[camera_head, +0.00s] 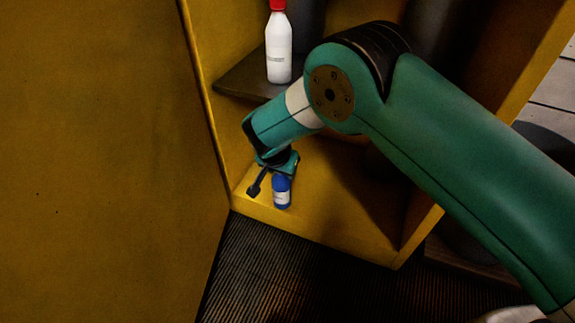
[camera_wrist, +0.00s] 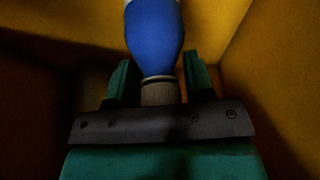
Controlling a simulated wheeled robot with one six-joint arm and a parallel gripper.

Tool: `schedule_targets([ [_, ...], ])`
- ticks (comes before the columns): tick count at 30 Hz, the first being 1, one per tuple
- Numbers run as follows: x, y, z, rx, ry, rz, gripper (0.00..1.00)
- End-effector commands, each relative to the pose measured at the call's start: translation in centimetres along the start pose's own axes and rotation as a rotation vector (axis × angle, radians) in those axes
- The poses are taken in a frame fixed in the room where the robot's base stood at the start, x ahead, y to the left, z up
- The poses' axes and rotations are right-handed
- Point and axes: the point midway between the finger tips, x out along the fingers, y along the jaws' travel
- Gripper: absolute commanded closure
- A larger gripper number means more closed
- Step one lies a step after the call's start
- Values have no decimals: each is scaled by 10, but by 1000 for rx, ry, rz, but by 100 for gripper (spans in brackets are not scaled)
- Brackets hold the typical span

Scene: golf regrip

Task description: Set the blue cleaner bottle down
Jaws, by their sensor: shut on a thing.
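The blue cleaner bottle (camera_head: 282,192) has a white label and is in the lower part of the yellow cabinet, near its front left corner. It looks upright. My gripper (camera_head: 276,165) is above it, at its top end. In the wrist view, the blue bottle (camera_wrist: 154,35) extends away between the two fingers of my gripper (camera_wrist: 160,82), with its grey ribbed cap (camera_wrist: 160,91) between them. My gripper is shut on the bottle. I cannot tell whether the bottle's base touches the cabinet floor (camera_head: 335,225).
A white bottle with a red cap (camera_head: 278,50) stands on the dark shelf (camera_head: 245,80) above. The yellow cabinet door or panel (camera_head: 100,150) is at the left. The cabinet floor right of the bottle looks clear. A dark ribbed mat (camera_head: 290,275) lies in front.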

Motion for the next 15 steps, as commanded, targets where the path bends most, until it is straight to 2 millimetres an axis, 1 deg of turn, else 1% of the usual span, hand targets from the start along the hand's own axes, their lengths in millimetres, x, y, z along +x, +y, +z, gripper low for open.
schedule_targets([
  [4, 12, -1, -17, 4, 2, -2, 89],
  [7, 19, -1, -35, 4, 2, -3, 89],
  [9, 22, -2, -29, -2, 1, -3, 89],
  [15, 18, -2, -30, -1, 1, -2, 89],
])
